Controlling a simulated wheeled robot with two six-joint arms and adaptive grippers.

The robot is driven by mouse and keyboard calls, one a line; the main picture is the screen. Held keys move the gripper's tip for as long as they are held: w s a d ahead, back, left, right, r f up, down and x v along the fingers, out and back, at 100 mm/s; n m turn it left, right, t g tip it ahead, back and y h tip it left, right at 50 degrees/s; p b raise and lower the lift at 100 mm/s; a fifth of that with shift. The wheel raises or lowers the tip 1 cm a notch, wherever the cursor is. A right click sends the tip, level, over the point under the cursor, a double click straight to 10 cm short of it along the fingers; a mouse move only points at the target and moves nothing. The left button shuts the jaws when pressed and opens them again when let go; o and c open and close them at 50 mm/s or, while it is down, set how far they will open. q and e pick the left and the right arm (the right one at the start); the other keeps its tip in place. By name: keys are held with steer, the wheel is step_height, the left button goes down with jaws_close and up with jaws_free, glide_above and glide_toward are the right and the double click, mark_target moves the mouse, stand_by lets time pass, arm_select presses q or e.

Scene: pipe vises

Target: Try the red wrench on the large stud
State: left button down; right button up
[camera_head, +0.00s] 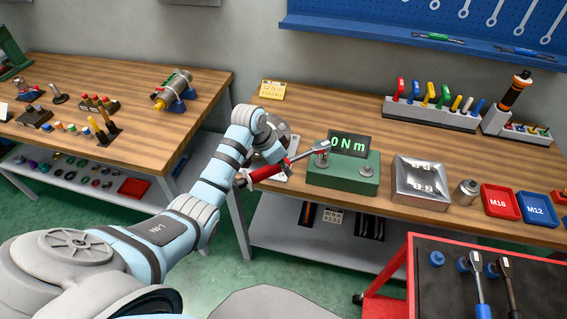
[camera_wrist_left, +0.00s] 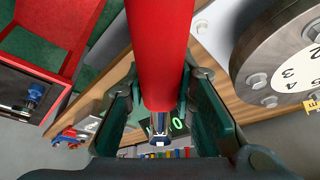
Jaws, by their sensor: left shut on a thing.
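My left gripper (camera_wrist_left: 162,85) is shut on the handle of the red wrench (camera_wrist_left: 160,40). In the head view the red wrench (camera_head: 265,173) points up and right, its bright metal head (camera_head: 321,146) over the left stud (camera_head: 322,160) of the green tester box (camera_head: 343,180). I cannot tell whether the head is seated on that stud or just above it. Which stud is larger is not clear. The box's display (camera_head: 348,144) shows 0 Nm. My right gripper is out of view.
A metal block (camera_head: 421,183) and a grey cylinder (camera_head: 465,193) stand right of the tester, then the red M18 (camera_head: 501,203) and blue M12 (camera_head: 536,207) trays. A numbered round plate (camera_wrist_left: 285,60) is close on the right in the wrist view. A red cart (camera_head: 395,290) holds other wrenches.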

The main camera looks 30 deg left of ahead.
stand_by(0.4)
arm_select(q)
steer(key=shift+w, duration=0.1)
stand_by(0.4)
steer(key=shift+f, duration=0.3)
steer(key=shift+f+b, duration=0.5)
steer(key=shift+f, duration=0.95)
stand_by(1.2)
steer(key=shift+f+p, duration=0.15)
steer(key=shift+p, duration=0.2)
stand_by(0.8)
steer(key=shift+a, duration=0.1)
